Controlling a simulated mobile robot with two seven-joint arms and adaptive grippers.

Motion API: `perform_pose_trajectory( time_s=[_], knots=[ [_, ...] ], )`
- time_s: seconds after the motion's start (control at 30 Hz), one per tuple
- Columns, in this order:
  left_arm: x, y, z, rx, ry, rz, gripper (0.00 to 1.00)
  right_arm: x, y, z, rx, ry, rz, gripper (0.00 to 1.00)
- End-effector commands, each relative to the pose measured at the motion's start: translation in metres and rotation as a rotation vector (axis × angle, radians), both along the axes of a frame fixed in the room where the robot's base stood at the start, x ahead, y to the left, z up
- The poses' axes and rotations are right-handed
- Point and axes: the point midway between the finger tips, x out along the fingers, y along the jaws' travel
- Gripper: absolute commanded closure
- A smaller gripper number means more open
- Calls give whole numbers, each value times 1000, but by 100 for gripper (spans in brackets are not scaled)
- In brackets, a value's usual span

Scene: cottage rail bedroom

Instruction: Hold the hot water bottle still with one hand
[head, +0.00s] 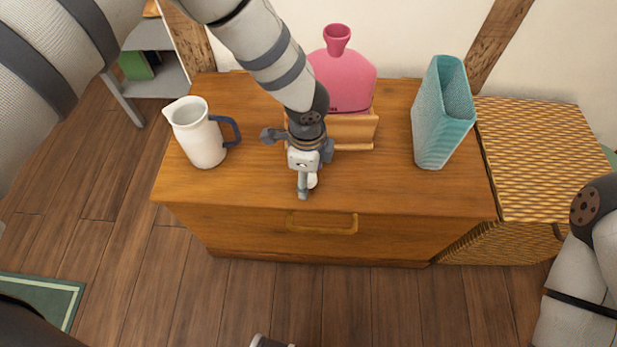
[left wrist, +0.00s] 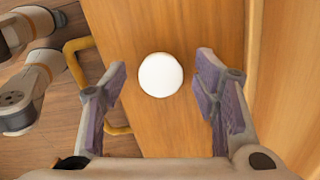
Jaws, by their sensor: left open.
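The pink hot water bottle (head: 343,78) stands upright in a wooden holder (head: 353,130) at the back of the dresser top. My left forearm covers part of its left side. My left gripper (head: 304,188) points down over the dresser in front of the holder, apart from the bottle. In the left wrist view its two fingers are spread, with a round white object (left wrist: 161,75) showing between them and no visible contact. This white object also shows partly behind the gripper in the head view (head: 312,181).
On the dresser (head: 250,187), a white pitcher with a blue handle (head: 198,135) stands left and a tall teal vase (head: 443,115) stands right. A woven cabinet (head: 535,150) adjoins the right side. The dresser's front right top is clear.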

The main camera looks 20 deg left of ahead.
Motion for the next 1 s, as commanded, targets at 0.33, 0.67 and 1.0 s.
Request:
perform_pose_trajectory(
  time_s=[0.33, 0.67, 1.0],
  knots=[
    [0, 0, 1, 0, -1, 0, 56, 0, 0, 0, 0, -1, 0, 60],
    [0, 0, 1, 0, -1, 0, 81, 0, 0, 0, 0, -1, 0, 60],
    [2, 0, 19, 0, -5, 0, 81, 2, 0, 4, 0, -8, 0, 60]
  ],
)
